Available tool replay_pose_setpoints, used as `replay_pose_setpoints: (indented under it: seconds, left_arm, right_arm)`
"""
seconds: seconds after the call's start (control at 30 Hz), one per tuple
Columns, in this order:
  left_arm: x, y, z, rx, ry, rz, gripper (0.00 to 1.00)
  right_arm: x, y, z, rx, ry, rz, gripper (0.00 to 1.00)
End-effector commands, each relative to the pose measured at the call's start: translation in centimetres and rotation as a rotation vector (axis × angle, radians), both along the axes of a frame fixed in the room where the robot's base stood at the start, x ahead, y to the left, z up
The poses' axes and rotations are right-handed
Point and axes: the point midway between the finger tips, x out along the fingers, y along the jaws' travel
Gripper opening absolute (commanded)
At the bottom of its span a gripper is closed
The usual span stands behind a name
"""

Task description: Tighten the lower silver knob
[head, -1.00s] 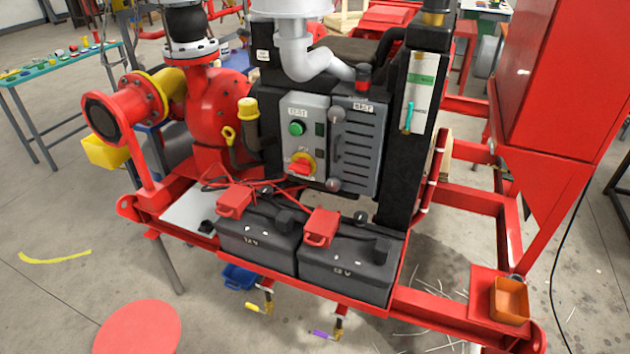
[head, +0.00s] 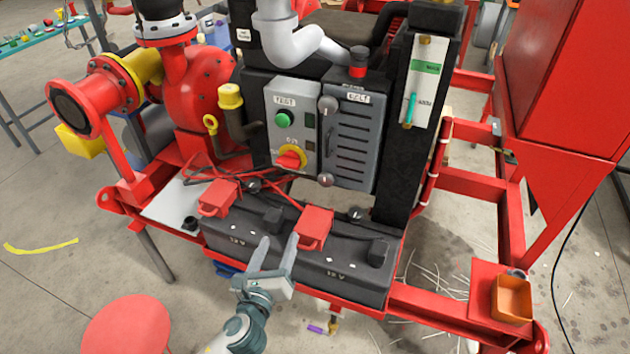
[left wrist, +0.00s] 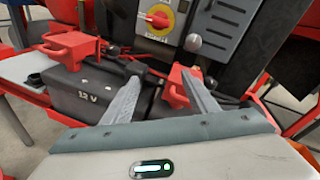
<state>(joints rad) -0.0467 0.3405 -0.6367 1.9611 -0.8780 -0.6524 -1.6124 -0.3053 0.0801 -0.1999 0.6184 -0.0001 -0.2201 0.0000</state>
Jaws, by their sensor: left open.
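The lower silver knob (head: 325,180) is a small grey ball at the bottom left corner of the grey slatted belt cover (head: 352,140). It also shows in the left wrist view (left wrist: 193,42), right of the red and yellow switch. The upper silver knob (head: 327,104) sits at the cover's top left. My left gripper (head: 279,243) is open and empty, in front of the batteries and below the lower knob. In the left wrist view its fingers (left wrist: 163,80) stand apart, with the knob beyond them. My right gripper is not in view.
Two black batteries (head: 335,262) with red terminal covers (head: 313,228) lie below the panel. A red rotary switch (head: 291,159) and green button (head: 282,119) sit left of the knobs. An orange bin (head: 513,299) stands at the right.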

Motion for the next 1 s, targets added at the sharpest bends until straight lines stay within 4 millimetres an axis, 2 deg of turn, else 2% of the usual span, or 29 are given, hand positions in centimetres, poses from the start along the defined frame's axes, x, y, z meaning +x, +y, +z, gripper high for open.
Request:
replay_pose_setpoints:
  seconds: [0.2, 0.43, 1.0]
  left_arm:
    - [0.9, -2.4, 2.2, 0.253, -0.132, -0.115, 0.53]
    - [1.3, -4.6, 3.1, 0.483, -0.248, -0.212, 0.53]
    - [1.8, -5.0, 3.2, 0.517, -0.264, -0.226, 0.53]
  right_arm:
    - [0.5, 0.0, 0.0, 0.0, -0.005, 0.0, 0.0]
    - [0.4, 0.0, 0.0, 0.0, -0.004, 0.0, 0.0]
    - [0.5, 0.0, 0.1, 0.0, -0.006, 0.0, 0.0]
